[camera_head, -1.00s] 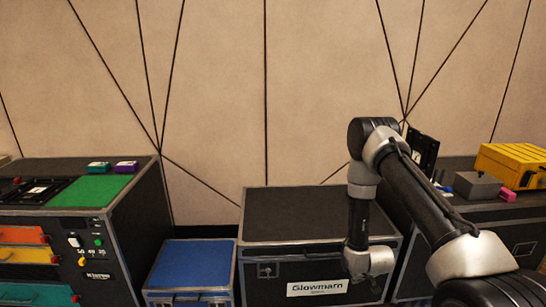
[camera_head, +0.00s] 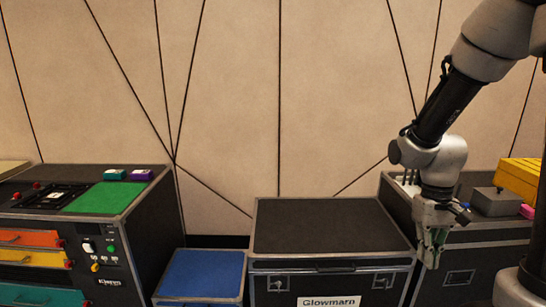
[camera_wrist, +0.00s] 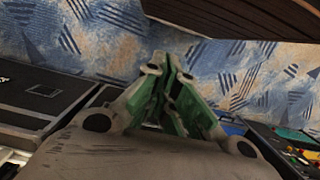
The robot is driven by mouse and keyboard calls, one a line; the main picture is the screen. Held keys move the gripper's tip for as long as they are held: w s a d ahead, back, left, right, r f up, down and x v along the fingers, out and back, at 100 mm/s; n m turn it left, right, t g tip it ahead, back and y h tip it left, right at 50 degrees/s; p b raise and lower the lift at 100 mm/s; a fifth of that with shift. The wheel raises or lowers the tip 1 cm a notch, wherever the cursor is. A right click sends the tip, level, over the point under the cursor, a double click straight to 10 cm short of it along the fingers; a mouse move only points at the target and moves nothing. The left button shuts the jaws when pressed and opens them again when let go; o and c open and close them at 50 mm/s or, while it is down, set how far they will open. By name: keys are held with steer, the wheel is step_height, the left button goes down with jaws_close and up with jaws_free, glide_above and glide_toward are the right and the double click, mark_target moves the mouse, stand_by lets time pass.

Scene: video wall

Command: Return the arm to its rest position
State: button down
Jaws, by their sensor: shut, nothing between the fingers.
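My gripper (camera_head: 432,247) hangs from my arm at the right of the head view, pointing down. It is in front of the right-hand black case and to the right of the Glowmarn case. In the wrist view my gripper (camera_wrist: 172,65) shows its green-padded fingers together with nothing between them. Patterned blue carpet lies beyond the fingertips.
The black Glowmarn case (camera_head: 330,232) has a bare top. A low blue box (camera_head: 203,274) stands left of it. The left cabinet (camera_head: 148,225) carries a green panel (camera_head: 104,197). A yellow case (camera_head: 520,178) and a grey box (camera_head: 495,202) sit on the right-hand case (camera_head: 398,200).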

steer(key=s+r+t, duration=0.3)
steer(key=s+r, duration=0.1)
steer(key=r, duration=0.4)
steer(key=s+r+t, duration=0.3)
steer(key=s+r, duration=0.1)
steer(key=r, duration=0.5)
steer(key=shift+s+d+r+t, duration=0.2)
steer(key=shift+d+t, duration=0.1)
